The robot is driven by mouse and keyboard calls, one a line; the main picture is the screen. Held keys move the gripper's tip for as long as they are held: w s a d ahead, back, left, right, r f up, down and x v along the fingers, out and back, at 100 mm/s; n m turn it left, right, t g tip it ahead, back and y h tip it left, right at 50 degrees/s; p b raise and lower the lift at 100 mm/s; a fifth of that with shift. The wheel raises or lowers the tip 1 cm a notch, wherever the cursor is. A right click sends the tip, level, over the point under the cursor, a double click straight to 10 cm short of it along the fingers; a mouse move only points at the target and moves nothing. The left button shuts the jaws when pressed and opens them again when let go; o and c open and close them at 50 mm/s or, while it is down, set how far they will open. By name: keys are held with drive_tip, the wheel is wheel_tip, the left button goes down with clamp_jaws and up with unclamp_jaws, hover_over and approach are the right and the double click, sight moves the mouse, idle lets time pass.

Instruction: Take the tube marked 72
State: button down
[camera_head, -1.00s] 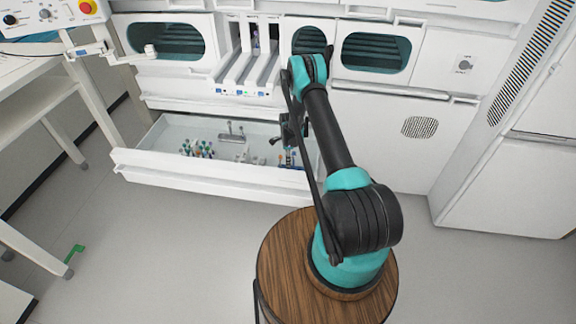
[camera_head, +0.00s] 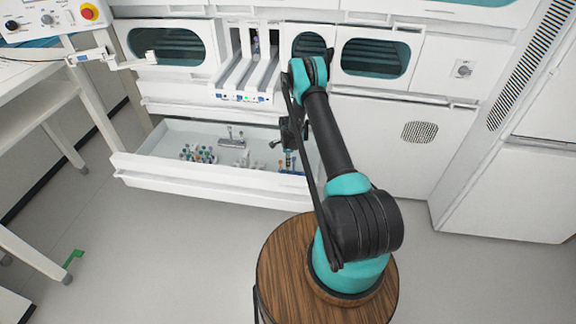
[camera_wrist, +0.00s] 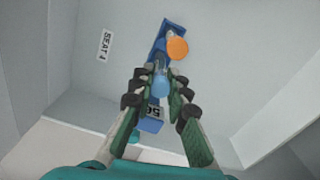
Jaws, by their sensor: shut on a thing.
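My gripper (camera_wrist: 160,92) is shut on a blue-capped tube (camera_wrist: 160,84) in the wrist view. In the head view my gripper (camera_head: 288,146) is low over the right part of the open drawer, with the tube below it. No mark on the held tube can be read. A blue rack (camera_wrist: 168,28) lies beneath, its other end showing between my fingers. An orange cap (camera_wrist: 177,49) stands beside the held tube, toward the top of the picture. I cannot tell whether the held tube is clear of the rack. A partly hidden label on the rack looks upside down.
The white drawer (camera_head: 215,187) has high walls around my gripper. Several tubes with coloured caps (camera_head: 197,154) stand in its left part. A label reading SEAT 4 (camera_wrist: 105,44) is on the drawer floor. White track channels (camera_head: 250,75) stand above the drawer.

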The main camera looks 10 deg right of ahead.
wheel_tip(320, 180, up, 17)
idle(0.6)
